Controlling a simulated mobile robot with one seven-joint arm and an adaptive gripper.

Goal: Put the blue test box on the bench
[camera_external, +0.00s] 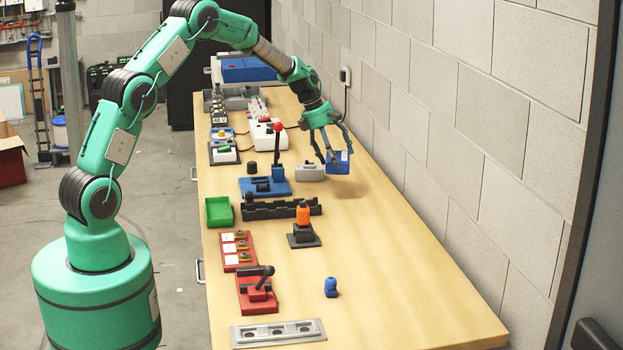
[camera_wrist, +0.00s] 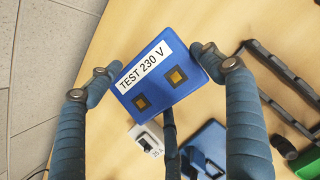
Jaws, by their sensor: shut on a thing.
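The blue test box (camera_external: 343,167) is held between the fingers of my gripper (camera_external: 333,158), a little above the bench (camera_external: 400,275) near its wall side. A shadow lies on the bench top below it. In the wrist view, the box (camera_wrist: 165,86) shows a white label reading "TEST 230 V" and two dark square sockets with brass-coloured centres. The fingers of my gripper (camera_wrist: 154,70) are shut on its two sides. The box looks tilted in the wrist view.
A grey box (camera_external: 310,172) stands just left of the held box, with a blue base with a red-knobbed lever (camera_external: 265,187) beyond. A black rail (camera_external: 280,209) and an orange-topped device (camera_external: 303,222) are nearer. The right side of the bench is mostly clear; the block wall (camera_external: 450,120) borders it.

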